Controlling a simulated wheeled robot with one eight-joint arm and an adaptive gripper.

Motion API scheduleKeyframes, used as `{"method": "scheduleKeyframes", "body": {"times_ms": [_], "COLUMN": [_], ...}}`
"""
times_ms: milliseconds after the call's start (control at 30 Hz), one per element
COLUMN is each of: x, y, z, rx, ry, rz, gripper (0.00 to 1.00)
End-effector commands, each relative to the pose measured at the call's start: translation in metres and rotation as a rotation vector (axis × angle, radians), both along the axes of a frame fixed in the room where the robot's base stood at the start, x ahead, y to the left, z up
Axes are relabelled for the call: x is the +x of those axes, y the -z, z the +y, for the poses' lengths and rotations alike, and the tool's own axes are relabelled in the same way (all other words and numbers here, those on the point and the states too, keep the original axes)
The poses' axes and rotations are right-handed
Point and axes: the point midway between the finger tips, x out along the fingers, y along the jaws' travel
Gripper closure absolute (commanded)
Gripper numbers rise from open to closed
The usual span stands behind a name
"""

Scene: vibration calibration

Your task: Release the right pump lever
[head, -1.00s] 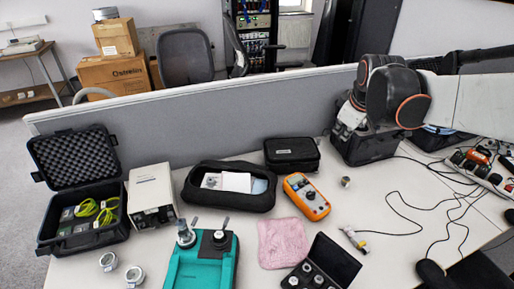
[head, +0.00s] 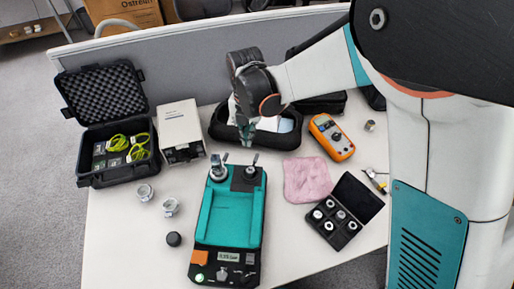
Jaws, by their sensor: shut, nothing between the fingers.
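The teal calibration device (head: 230,222) lies on the table with two fittings at its far end. The left fitting (head: 217,171) is metallic and has a small lever standing up. The right fitting is dark, and its slim grey right pump lever (head: 255,160) stands up, tilted slightly. My gripper (head: 247,139) comes down from my arm above and behind the right lever. Its fingers look closed and empty. The gap between fingertips and lever is small; whether they touch cannot be told from this view.
A black pouch (head: 290,140) lies behind my gripper. A pink cloth (head: 307,180), an orange multimeter (head: 331,137) and an open case of fittings (head: 322,228) lie to the right. Metal fittings (head: 170,207) and a black cap (head: 174,239) lie left of the device.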

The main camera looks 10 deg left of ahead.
Motion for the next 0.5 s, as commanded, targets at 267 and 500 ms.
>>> {"method": "scheduleKeyframes", "body": {"times_ms": [267,500], "x": [0.000,0.001], "y": [0.017,0.032], "z": [0.000,0.000], "rx": [0.001,0.001], "ry": [0.003,0.004], "rz": [-0.001,-0.001], "gripper": [1.00,1.00]}}
